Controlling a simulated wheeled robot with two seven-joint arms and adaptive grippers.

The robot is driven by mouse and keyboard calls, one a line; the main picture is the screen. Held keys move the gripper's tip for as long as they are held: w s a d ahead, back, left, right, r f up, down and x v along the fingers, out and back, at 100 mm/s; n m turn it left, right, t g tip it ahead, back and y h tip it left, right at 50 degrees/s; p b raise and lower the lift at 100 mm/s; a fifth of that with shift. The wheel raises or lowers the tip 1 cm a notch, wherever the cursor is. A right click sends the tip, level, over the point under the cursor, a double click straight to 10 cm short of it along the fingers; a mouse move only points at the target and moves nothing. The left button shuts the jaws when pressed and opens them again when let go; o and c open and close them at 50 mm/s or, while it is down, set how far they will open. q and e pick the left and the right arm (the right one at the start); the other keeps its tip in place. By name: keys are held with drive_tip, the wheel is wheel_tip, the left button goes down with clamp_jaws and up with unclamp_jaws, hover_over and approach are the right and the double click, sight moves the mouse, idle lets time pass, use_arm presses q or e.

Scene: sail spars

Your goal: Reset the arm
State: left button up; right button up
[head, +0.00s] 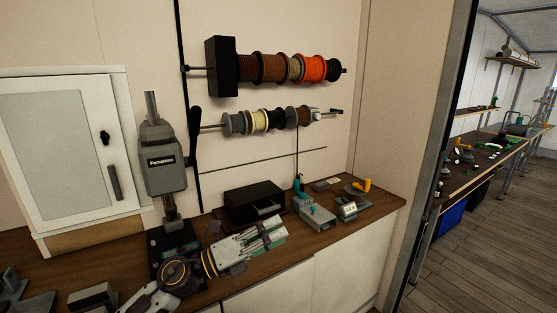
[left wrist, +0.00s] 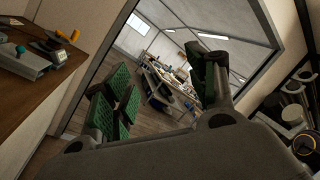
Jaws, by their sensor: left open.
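My left arm comes in from the bottom left in the head view. Its gripper (head: 268,236) is over the front of the wooden workbench (head: 375,207). In the left wrist view the left gripper (left wrist: 162,95) has its green-padded fingers spread wide apart. Nothing is between them; the gap shows the doorway and the far room. My right gripper is not in view.
A black box (head: 253,201), a grey device (head: 315,214) and an orange-handled tool (head: 359,187) stand on the bench near the gripper. A grey press (head: 162,160) stands behind the arm. Spool racks (head: 275,68) hang on the wall. Open floor (head: 480,250) lies right of the bench.

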use_arm(q)
drive_tip(key=w+a+n+t+y, duration=0.4)
drive_tip(key=a+n+t+y, duration=0.7)
drive_tip(key=n, duration=0.7)
drive_tip(key=s+a+f+n+g+y, duration=0.1)
drive_tip(key=a+f+n+y, duration=0.3)
drive_tip(key=f+n, duration=0.25)
drive_tip(key=s+a+f+n+g+y, duration=0.1)
drive_tip(key=a+f+n+g+y, duration=0.1)
drive_tip(key=a+f+n+y, duration=0.4)
drive_tip(key=s+f+n+g+h, duration=0.2)
drive_tip(key=s+f+n+g, duration=0.4)
drive_tip(key=s+f+g, duration=1.15)
drive_tip(key=s+f+t, duration=0.1)
drive_tip(key=s+f, duration=0.2)
drive_tip(key=f, duration=0.9)
drive_tip(key=s+f+t, duration=0.1)
drive_tip(key=s+f, duration=0.2)
drive_tip(key=f, duration=1)
drive_tip(key=s+f+t, duration=0.2)
drive_tip(key=s+f, duration=0.1)
drive_tip(key=f, duration=0.9)
drive_tip(key=s+a+f+g, duration=0.1)
drive_tip(key=s+a+f, duration=0.1)
drive_tip(key=s+f, duration=0.7)
drive_tip(key=s+a+f, duration=0.2)
drive_tip(key=s+f, duration=0.8)
drive_tip(key=s, duration=0.2)
drive_tip(key=shift+s+g, duration=0.25)
drive_tip(key=shift+g, duration=0.1)
